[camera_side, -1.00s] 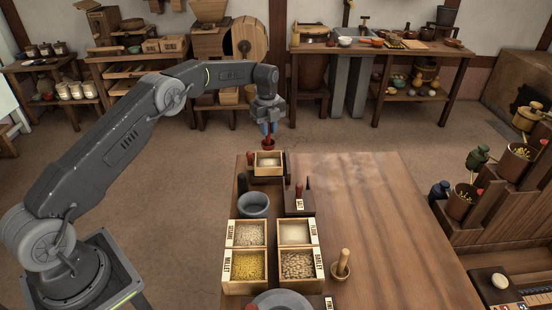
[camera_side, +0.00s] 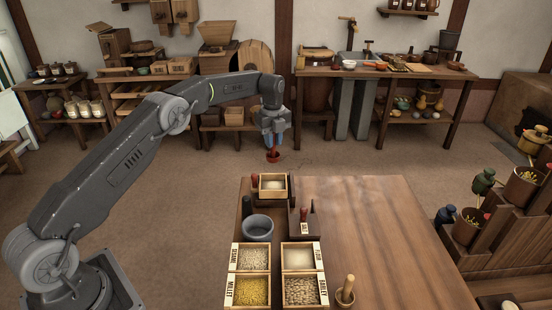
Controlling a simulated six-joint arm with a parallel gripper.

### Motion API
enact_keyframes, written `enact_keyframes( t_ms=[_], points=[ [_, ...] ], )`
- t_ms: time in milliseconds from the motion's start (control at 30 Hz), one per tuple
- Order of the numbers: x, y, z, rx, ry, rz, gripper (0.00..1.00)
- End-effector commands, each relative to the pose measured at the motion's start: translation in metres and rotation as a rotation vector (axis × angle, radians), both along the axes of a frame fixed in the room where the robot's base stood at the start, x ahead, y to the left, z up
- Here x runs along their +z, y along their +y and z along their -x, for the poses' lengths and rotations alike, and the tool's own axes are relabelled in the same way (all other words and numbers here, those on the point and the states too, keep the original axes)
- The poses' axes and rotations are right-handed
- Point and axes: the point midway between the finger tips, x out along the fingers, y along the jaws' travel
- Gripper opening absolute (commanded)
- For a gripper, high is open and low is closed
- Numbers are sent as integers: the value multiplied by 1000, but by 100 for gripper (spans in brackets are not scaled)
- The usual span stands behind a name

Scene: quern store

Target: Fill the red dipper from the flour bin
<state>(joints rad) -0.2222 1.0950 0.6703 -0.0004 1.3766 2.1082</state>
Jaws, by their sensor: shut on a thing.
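My gripper (camera_side: 273,138) is shut on the red dipper (camera_side: 272,156), which hangs below the jaws. The dipper is in the air above the far end of the table, apart from the small wooden box under it. Its cup is too small to tell whether it holds anything. The flour bin (camera_side: 300,258) is a square wooden bin of pale powder, labelled FLOUR on its right side. It stands nearer the camera than my gripper, well away from the dipper, and its top is open.
A small wooden box (camera_side: 273,186) with pale contents stands at the table's far end. The table's right side (camera_side: 390,240) is clear.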

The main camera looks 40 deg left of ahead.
Motion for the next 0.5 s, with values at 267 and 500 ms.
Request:
enact_keyframes(
  t_ms=[267,500],
  points=[
    [13,-50,9,-6,0,1,0],
    [15,-121,36,-8,1,2,0]
  ],
)
